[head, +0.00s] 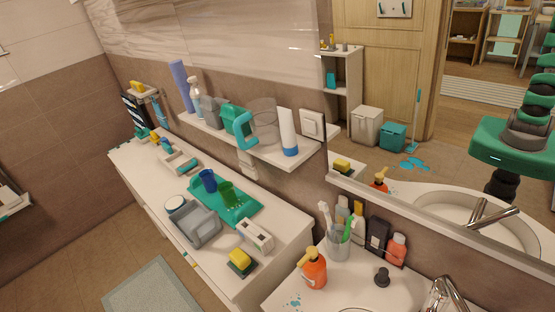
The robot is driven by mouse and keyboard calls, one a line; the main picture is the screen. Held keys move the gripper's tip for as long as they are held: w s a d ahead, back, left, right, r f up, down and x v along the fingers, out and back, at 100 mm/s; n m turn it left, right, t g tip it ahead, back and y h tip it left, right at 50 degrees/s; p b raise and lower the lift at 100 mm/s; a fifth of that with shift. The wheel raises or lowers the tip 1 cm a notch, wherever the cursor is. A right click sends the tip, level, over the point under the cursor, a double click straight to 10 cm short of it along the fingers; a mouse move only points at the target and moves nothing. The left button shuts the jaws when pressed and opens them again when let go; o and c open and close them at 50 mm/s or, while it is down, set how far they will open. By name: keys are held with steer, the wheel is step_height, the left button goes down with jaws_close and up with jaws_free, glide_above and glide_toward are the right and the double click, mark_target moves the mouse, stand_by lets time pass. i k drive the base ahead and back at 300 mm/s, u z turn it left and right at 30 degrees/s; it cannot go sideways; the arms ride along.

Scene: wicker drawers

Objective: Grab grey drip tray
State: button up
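A grey tray-like piece (207,232), which looks like the drip tray, lies on the white cabinet top (285,212) near its front edge. It has a raised rim. A small round white-topped item (175,203) is at its far left end. Right behind it is a green tray (243,208) holding a blue cup (208,180) and a green cup (227,193). My gripper does not show in this view.
A white-and-grey box (255,235) and a yellow-green sponge (241,261) lie right of the tray. A wall shelf (300,153) with bottles and a pitcher (264,122) hangs above. A sink counter (285,291) with an orange soap bottle (314,270) is at front right.

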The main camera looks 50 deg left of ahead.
mark_target(193, 217)
steer(key=u, duration=3.8)
steer(key=i, duration=2.4)
steer(key=z, duration=0.05)
